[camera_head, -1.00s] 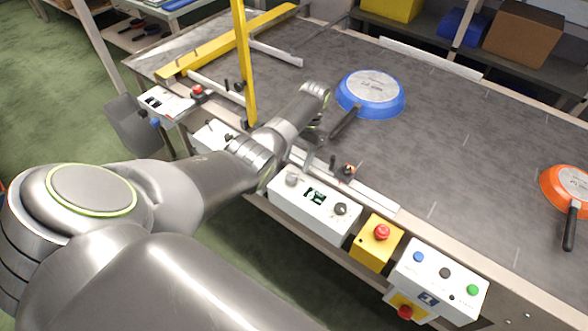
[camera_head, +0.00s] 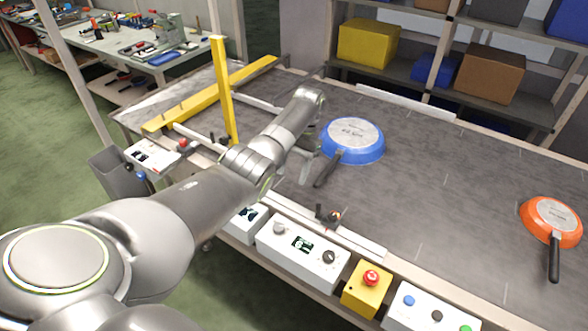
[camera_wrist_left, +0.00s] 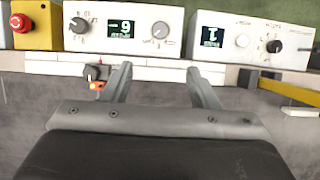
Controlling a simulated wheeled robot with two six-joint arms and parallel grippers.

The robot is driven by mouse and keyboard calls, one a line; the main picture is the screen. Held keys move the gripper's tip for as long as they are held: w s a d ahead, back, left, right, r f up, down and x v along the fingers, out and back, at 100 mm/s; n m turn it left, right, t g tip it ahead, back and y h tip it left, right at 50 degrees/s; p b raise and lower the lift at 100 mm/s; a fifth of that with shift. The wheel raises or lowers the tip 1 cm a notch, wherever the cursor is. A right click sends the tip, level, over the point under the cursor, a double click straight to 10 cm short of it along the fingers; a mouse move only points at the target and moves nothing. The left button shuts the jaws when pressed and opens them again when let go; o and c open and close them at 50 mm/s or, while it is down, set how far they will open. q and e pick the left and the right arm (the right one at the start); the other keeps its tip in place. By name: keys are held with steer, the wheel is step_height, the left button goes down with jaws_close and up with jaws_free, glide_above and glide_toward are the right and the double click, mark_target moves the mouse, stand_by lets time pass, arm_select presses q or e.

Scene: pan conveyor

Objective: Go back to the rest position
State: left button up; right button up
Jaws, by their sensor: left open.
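My left gripper (camera_head: 305,168) hangs from the wrist of my left arm, just left of the blue pan's handle in the head view. In the left wrist view its two fingers (camera_wrist_left: 159,72) are apart with nothing between them. The blue pan (camera_head: 352,141) lies upside down on the grey conveyor belt, its dark handle pointing down-left. An orange pan (camera_head: 551,219), also upside down, lies farther right with its handle toward the near edge. My right gripper is in neither view.
White control boxes (camera_head: 290,262) and a yellow emergency-stop box (camera_head: 367,289) line the conveyor's near side. A yellow post (camera_head: 222,90) and yellow bar (camera_head: 185,105) stand left of my arm. Shelves with boxes (camera_head: 488,74) stand behind. The belt between the pans is clear.

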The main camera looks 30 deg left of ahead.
arm_select(q)
steer(key=shift+f, duration=0.1)
steer(key=s+f+t, duration=0.1)
steer(key=s+f, duration=0.4)
steer(key=s+f+t, duration=0.1)
steer(key=s+f, duration=0.4)
steer(key=s+f+t, duration=0.1)
steer(key=s+f, duration=0.4)
steer(key=shift+s+d+f+t+y, duration=0.2)
steer(key=shift+s+t+y, duration=0.1)
steer(key=shift+y, duration=0.1)
steer(key=s+d+r+n+t, duration=0.15)
steer(key=s+r, duration=0.25)
steer(key=s, duration=0.7)
steer(key=s+r+t, duration=0.3)
steer(key=s+r, duration=0.2)
steer(key=s, duration=0.7)
step_height(320, 180, down, 26)
steer(key=a+g+b, duration=0.1)
steer(key=a, duration=0.1)
steer(key=s+d+f+g+b, duration=0.1)
steer(key=s+f, duration=1.3)
steer(key=f, duration=0.3)
steer(key=shift+s+d, duration=0.35)
steer(key=shift+s, duration=0.05)
